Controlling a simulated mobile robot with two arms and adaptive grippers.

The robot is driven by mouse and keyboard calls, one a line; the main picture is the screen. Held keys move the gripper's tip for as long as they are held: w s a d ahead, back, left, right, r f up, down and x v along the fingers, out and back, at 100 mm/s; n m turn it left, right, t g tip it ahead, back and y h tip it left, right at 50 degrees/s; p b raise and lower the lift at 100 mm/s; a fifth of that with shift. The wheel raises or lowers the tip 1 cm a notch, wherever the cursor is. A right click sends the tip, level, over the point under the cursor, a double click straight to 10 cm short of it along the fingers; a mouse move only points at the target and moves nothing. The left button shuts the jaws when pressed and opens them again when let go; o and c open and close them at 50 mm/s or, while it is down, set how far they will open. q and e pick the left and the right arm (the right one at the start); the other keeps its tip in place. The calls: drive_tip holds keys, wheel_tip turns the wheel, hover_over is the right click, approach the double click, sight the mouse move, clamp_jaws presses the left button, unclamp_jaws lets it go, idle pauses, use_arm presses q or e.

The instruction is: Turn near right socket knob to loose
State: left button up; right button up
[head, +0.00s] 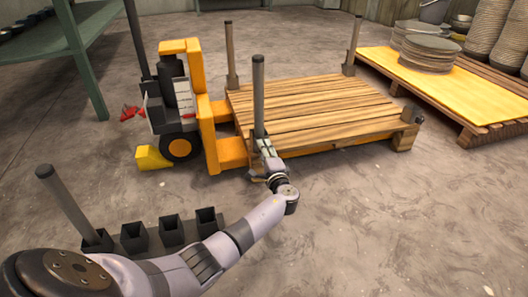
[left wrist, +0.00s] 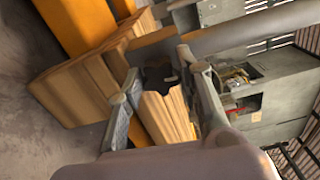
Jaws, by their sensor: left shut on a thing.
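The wooden pallet (head: 320,108) has dark sockets at its corners. A grey post (head: 258,88) stands upright at the corner nearest me, left in the head view. My left gripper (head: 266,150) is at that corner, low beside the post, and covers the socket and its knob there. In the left wrist view, a dark lobed knob (left wrist: 158,77) lies between the fingers of my left gripper (left wrist: 157,82), which are shut on it. How far the knob is turned cannot be told. The socket at the picture's near right corner (head: 411,113) holds no post. My right gripper is not in view.
A yellow pallet truck (head: 182,105) stands at the pallet's left side. Posts (head: 231,55) (head: 353,45) stand at the far corners. A loose post (head: 70,200) and several empty sockets (head: 171,230) are by my left arm. Stacked plates (head: 428,55) are at the right. Floor at front right is clear.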

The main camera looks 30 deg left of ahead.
use_arm(q)
drive_tip(key=shift+f+n, duration=0.1)
drive_tip(key=shift+n, duration=0.5)
drive_tip(key=o, duration=1.2)
drive_tip(key=shift+c, duration=0.2)
drive_tip(key=v, duration=0.7)
drive_tip(key=shift+s+d, duration=0.15)
drive_tip(key=shift+s, duration=0.1)
